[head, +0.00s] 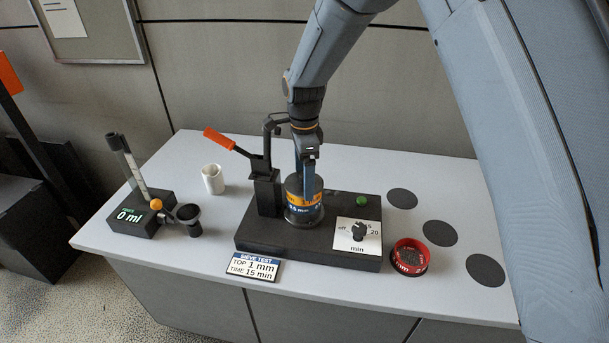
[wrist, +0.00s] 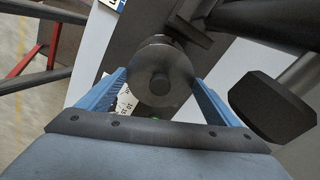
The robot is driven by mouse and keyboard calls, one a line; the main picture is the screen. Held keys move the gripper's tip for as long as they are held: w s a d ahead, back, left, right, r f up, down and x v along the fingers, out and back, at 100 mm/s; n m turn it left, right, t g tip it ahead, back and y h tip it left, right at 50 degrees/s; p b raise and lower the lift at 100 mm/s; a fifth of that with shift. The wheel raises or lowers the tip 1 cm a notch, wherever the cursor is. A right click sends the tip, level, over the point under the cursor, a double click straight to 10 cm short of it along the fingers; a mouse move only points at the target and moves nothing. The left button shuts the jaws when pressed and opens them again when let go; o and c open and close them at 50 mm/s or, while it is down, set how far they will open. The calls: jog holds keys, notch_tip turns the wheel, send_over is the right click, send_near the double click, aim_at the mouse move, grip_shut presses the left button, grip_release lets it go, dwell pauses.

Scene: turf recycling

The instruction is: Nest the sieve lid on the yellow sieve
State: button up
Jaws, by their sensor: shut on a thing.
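The sieve lid is a round dark grey disc with a central knob; it fills the middle of the wrist view (wrist: 150,66). My gripper (head: 308,188) is shut on it, with a blue finger on each side. In the head view the lid (head: 293,181) is at the top of the stack on the black shaker base (head: 270,242). The yellow sieve (head: 312,199) shows as a yellow-orange band directly under the lid, above a blue-labelled part. The lid looks level over it, but I cannot tell whether it is fully seated. A finger hides part of the stack.
A lever clamp with an orange handle (head: 226,143) stands close left of the stack. A timer dial (head: 358,231) is to its right. A red sieve (head: 410,258) sits on the table near three dark round pads (head: 440,233). A white cup (head: 213,180) stands at left.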

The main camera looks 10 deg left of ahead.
jog(key=shift+f, duration=0.25)
jog(key=o, duration=1)
jog(key=shift+r+b, duration=1.55)
jog(key=shift+r, duration=2.35)
jog(key=s+d+f+n+b, duration=0.1)
jog(key=s+d+f+n, duration=0.15)
jog(key=d, duration=0.55)
jog(key=s+d+f+n+t+b, duration=0.15)
jog(key=s+d+n, duration=0.25)
jog(key=d, duration=0.5)
jog(key=s+d+f+n+g+b, duration=0.1)
jog(key=s+d+f+n+b, duration=0.15)
jog(key=d, duration=0.55)
jog(key=s+d+f+n, duration=0.2)
jog(key=s+d+n, duration=0.2)
jog(key=s+d, duration=0.3)
jog(key=shift+s+f+t, duration=0.2)
jog(key=shift+s+t, duration=0.25)
jog(key=shift+s, duration=0.6)
